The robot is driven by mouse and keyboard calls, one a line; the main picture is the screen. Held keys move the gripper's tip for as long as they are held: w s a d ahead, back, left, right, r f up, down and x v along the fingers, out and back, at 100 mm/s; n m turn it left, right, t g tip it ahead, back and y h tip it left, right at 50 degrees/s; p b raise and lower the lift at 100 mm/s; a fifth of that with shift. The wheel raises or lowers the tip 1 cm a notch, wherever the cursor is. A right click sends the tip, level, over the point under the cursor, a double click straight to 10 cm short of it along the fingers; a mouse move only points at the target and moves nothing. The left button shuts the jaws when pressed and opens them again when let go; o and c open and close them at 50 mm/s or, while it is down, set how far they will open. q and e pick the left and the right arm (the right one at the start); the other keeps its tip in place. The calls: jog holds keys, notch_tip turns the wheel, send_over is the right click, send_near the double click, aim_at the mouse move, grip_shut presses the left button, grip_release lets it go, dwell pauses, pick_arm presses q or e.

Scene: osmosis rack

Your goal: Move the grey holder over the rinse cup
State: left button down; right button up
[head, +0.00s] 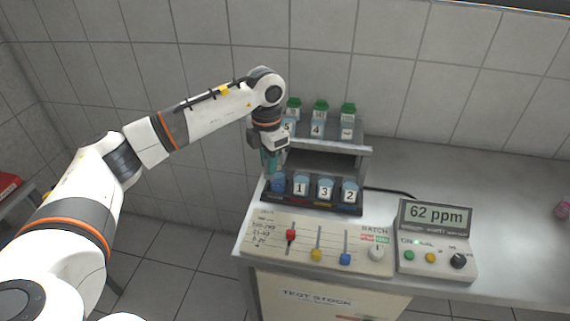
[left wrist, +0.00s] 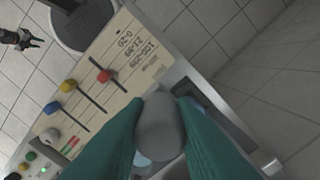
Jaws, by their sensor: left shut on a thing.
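My left gripper (head: 272,163) points down over the left end of the front row of cups. In the left wrist view its teal fingers are shut on the grey holder (left wrist: 160,128), whose rounded top shows between them. Under the gripper in the head view stands a blue cup (head: 278,184) with no number visible; I cannot tell whether it is the rinse cup. Whether the holder touches it is hidden. My right gripper appears small and dark in the left wrist view (left wrist: 22,39), away from the bench; its jaw opening is unclear.
Cups numbered 1 (head: 300,187), 3 (head: 325,188) and 2 (head: 349,191) stand in a dark tray. Behind them a grey shelf (head: 335,144) carries green-capped bottles (head: 320,113). A slider panel (head: 267,230) and a meter reading 62 ppm (head: 437,214) are in front.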

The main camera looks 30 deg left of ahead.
pick_arm(q)
jog(key=shift+a+r, duration=0.1)
jog(key=shift+a, duration=0.1)
jog(key=c, duration=1.4)
grip_release()
jog(key=shift+o, duration=1)
jog(key=shift+s+a, duration=0.1)
jog(key=shift+a, duration=0.05)
jog(key=shift+r, duration=0.2)
notch_tip(320, 180, up, 10)
jog(key=shift+r+b, duration=0.25)
jog(key=shift+b, duration=0.9)
jog(key=shift+r, duration=0.5)
